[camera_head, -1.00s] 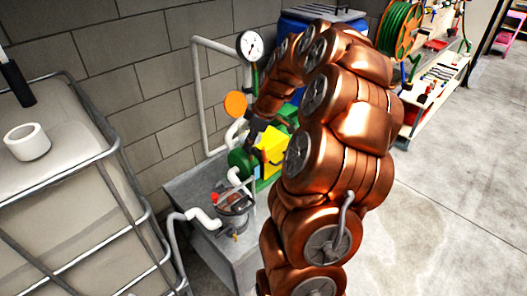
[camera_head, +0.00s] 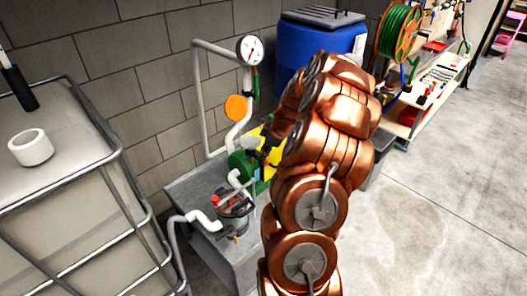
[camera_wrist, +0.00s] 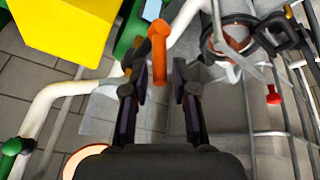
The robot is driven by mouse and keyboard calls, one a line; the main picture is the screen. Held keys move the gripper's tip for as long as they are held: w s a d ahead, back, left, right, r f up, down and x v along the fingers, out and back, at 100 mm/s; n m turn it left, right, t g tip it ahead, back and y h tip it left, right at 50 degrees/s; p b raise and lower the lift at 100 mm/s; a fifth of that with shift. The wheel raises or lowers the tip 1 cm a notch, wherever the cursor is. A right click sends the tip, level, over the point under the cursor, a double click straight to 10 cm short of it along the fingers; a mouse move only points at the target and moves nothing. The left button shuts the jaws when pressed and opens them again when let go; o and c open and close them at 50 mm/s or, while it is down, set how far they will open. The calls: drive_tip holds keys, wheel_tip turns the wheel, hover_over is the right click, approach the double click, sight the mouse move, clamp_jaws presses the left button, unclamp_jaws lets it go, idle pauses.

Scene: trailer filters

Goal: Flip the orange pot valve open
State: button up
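In the wrist view, my gripper (camera_wrist: 160,88) is open, with its two dark fingers apart. An orange lever (camera_wrist: 158,50), which looks like the valve handle, stands upright in the picture just beyond and between the fingertips. Its lower end reaches the gap, with space visible on both sides; I cannot tell whether anything touches. The pot (camera_wrist: 236,42), with a metal rim, is at the upper right. In the head view the pot (camera_head: 234,212) sits on a grey stand; the gripper is mostly hidden there by my copper arm near the green pump.
The yellow box (camera_wrist: 65,25) and white pipes (camera_wrist: 60,92) lie close around the gripper. In the head view are a pressure gauge (camera_head: 250,48), an orange disc (camera_head: 236,107), a blue barrel (camera_head: 310,45) and a caged tank (camera_head: 60,190). The floor at right is clear.

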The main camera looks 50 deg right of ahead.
drive_tip(key=shift+w+f, duration=0.25)
drive_tip(key=shift+f, duration=0.3)
clamp_jaws()
